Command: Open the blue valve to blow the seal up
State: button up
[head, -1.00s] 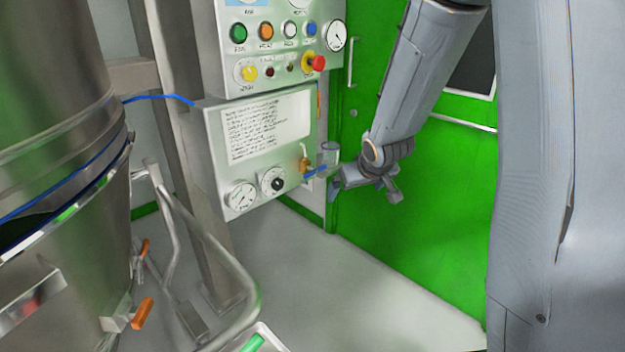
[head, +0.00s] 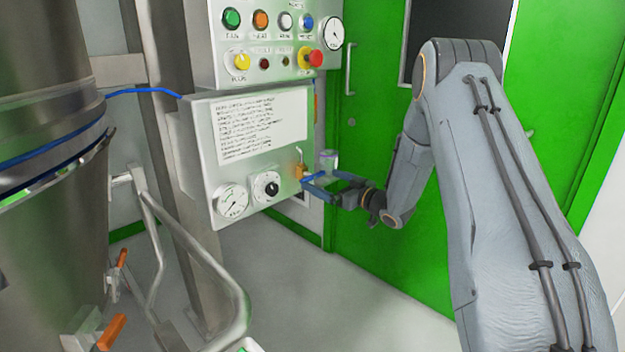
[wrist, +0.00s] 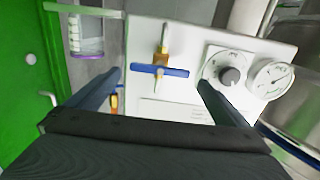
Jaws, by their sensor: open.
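The blue valve has a blue bar handle (wrist: 145,69) on a brass body (wrist: 163,52), on the front of a light metal panel box. In the wrist view the handle lies crosswise to the brass body, between my two fingers. In the head view the brass fitting (head: 299,171) is at the panel's right edge. My gripper (head: 322,183) is open and empty, its fingers pointing at the panel around the handle. I cannot tell whether a finger touches it. A black selector knob (wrist: 231,77) is close to the right fingertip in the wrist view.
An upper panel (head: 270,40) has coloured buttons and a red stop button (head: 316,58). A clear cup (head: 328,160) is beside the valve. A steel vessel (head: 50,220) stands left; a green door (head: 360,100) is behind.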

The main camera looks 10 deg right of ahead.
aim_at(314, 176)
jog(key=x, duration=0.6)
jog(key=shift+b, duration=0.3)
jog(key=shift+c, duration=0.3)
jog(key=shift+s, duration=0.1)
jog(key=c, duration=0.9)
jog(key=shift+o, duration=0.2)
